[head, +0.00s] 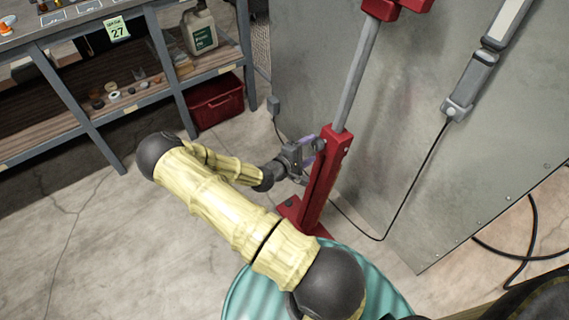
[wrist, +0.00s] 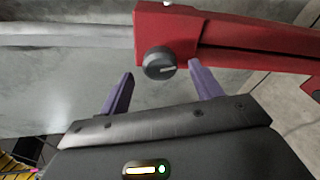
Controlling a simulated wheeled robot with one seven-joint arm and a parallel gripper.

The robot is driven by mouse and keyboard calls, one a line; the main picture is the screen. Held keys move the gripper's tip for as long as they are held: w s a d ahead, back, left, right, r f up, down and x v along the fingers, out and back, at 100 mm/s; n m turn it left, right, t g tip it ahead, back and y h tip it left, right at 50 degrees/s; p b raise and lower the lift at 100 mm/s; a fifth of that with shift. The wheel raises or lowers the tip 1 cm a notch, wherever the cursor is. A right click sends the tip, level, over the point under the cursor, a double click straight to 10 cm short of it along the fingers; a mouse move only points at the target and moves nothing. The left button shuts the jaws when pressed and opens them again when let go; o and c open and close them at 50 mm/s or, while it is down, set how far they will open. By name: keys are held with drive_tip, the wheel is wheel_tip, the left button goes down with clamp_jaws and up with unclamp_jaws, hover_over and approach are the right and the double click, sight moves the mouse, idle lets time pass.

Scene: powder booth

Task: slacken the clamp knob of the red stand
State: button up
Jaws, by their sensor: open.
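The red stand (head: 325,182) rises from the floor in front of the grey booth wall, with a grey rod (head: 359,75) coming out of its top. In the wrist view the red stand (wrist: 245,45) lies across the top of the picture. Its clamp knob (wrist: 159,63) is round and dark with a pale pointer line. My gripper (wrist: 160,83) is open, with one purple finger to each side of the knob and the knob just beyond the fingertips. No contact shows. In the head view my gripper (head: 312,158) is beside the stand's upper part, and the knob is not clearly visible.
A teal ribbed drum (head: 243,297) stands below my arm. A black cable (head: 407,207) hangs from a grey device (head: 471,78) on the booth wall.

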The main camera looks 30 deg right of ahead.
drive_tip(key=v, duration=1.3)
drive_tip(key=shift+p, duration=0.45)
drive_tip(key=w+a+r+m+y, duration=0.1)
drive_tip(key=a+r+m+y, duration=0.1)
drive_tip(key=a+y, duration=0.4)
drive_tip(key=w+a+r+m+y, duration=0.1)
drive_tip(key=a+r+m+y, duration=0.15)
drive_tip(key=a+y, duration=0.35)
drive_tip(key=s+r+m+g+y, duration=0.1)
drive_tip(key=s+r+m+y, duration=0.15)
drive_tip(key=s+r, duration=1)
wheel_tip(320, 180, up, 24)
drive_tip(key=w+n+p, duration=0.1)
drive_tip(key=w+p, duration=0.1)
drive_tip(key=p, duration=2)
drive_tip(key=shift+a+f+y+p, duration=0.2)
drive_tip(key=shift+a+y+p, duration=0.15)
drive_tip(key=shift+p, duration=0.05)
